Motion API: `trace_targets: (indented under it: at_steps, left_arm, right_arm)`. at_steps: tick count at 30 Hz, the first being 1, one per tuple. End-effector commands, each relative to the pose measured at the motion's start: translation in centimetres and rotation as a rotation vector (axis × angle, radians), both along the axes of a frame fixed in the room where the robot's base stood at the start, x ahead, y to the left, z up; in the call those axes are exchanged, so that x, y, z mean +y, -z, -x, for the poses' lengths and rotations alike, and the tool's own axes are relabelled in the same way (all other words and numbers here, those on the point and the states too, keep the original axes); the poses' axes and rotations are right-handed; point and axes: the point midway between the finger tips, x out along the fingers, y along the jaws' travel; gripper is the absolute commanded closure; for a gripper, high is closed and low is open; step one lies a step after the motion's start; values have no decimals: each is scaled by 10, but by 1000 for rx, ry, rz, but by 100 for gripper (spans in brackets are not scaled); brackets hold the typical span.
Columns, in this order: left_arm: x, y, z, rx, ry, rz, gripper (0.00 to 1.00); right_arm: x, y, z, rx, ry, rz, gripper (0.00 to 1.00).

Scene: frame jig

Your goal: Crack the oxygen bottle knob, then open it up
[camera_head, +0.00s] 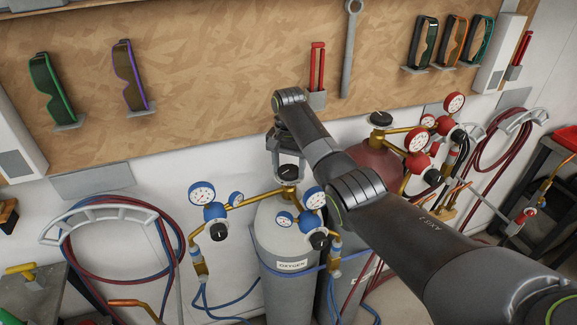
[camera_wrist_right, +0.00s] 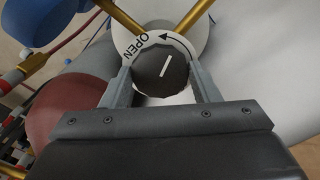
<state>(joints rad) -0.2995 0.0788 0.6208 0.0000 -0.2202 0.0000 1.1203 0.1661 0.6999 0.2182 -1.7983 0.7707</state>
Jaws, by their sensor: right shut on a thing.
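The oxygen bottle (camera_head: 288,240) is a grey cylinder labelled OXYGEN, standing upright against the wall with blue regulators on both sides. Its black knob (camera_head: 289,172) sits on top. In the right wrist view the knob (camera_wrist_right: 162,68) shows a white pointer line, over a white disc (camera_wrist_right: 187,46) marked OPEN with a curved arrow. My right gripper (camera_head: 288,165) comes down from above and is shut on the knob, one finger on each side. It also shows in the right wrist view (camera_wrist_right: 160,82). My left gripper is not in view.
A red bottle (camera_head: 378,160) with its own black knob (camera_head: 381,118) and red gauges stands close on the right. Brass pipes and blue gauges (camera_head: 202,193) flank the oxygen knob. Hoses hang on a wall rack (camera_head: 105,212) at left. Goggles hang on the board behind.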

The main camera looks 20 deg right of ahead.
Motion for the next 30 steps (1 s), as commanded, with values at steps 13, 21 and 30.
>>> trace_targets:
  at_steps: [13, 21, 30]
  left_arm:
    - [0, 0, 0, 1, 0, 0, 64]
    - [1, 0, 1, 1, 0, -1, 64]
    - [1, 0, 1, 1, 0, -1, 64]
  right_arm:
    - [-1, -1, 0, -2, -424, 2, 67]
    - [-1, -1, -1, -3, -680, 1, 67]
    - [-1, -2, -1, -4, -950, 2, 67]
